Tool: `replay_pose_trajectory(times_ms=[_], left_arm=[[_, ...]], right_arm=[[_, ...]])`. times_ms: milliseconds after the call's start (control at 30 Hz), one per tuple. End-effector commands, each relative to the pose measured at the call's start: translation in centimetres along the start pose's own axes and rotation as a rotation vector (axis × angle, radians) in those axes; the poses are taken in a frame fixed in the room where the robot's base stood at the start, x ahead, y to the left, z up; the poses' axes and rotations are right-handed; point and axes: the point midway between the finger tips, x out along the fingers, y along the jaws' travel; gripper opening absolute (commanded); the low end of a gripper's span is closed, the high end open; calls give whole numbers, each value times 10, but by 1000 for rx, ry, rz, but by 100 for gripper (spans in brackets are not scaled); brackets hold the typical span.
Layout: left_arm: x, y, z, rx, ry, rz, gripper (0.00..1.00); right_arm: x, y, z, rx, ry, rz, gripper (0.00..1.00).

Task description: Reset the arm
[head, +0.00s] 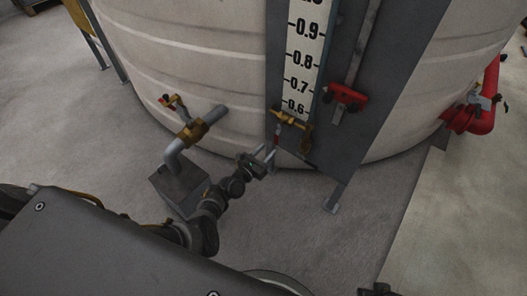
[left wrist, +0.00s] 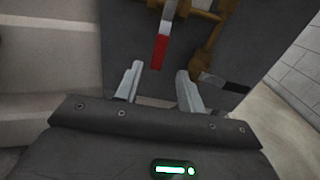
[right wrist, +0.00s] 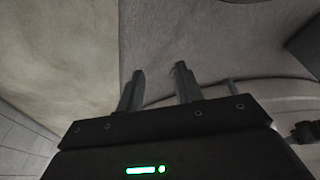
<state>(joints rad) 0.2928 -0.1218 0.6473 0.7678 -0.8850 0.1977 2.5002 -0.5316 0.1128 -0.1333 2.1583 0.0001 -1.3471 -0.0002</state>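My left arm reaches forward to the tank's gauge. My left gripper (head: 265,155) is open and empty just below the brass valve (head: 292,119) at the foot of the gauge. In the left wrist view my left gripper (left wrist: 156,80) has its fingers apart. A red-ended lever (left wrist: 160,52) hangs just beyond the gap, and the brass pipework (left wrist: 206,42) is to its right. I cannot tell whether a finger touches the lever. My right gripper (right wrist: 160,72) is open and empty over the floor in the right wrist view.
The large pale tank (head: 190,60) fills the back. A brass valve on a grey pipe (head: 190,133) rises from a grey block (head: 180,186) left of my left arm. A red pipe (head: 482,112) is at the right. The floor (head: 400,215) at the right is clear.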

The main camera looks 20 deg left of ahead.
Motion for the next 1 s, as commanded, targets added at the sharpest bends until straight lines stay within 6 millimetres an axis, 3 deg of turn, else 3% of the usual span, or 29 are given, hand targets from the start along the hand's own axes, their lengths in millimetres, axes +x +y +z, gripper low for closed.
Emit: replay_pose_trajectory(times_ms=[200, 767, 867, 1000], left_arm=[[-12, 0, 0, 0, -1, 1, 39], [-12, 0, 0, 8, -1, 1, 39], [-12, -1, -2, 82, 8, -7, 39], [-12, -2, -21, 386, 111, -66, 39]], right_arm=[[10, -1, 2, -1, -5, -2, 36], [11, -1, 2, -1, -4, -1, 36], [11, -1, 2, -2, -4, -1, 36], [11, -1, 2, -2, -4, -1, 36]])
